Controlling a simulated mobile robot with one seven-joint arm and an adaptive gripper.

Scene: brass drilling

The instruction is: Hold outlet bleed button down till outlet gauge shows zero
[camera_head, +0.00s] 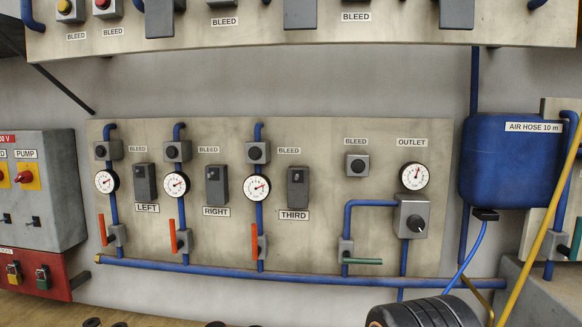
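The outlet bleed button (358,166) is a round black button on a small grey box, under a BLEED label (356,141) on the right part of the lower panel. Nothing touches or covers it. Whether it is pressed cannot be told. The outlet gauge (414,177) is a white dial under the OUTLET label (411,142). Its needle seems to point nearly straight up, a little right; the numbers are too small to read. My gripper is not in view.
Three similar gauge columns stand left. A blue tank (510,165) and yellow pole (540,225) are right. A dark ribbed object (425,313) rises at the bottom.

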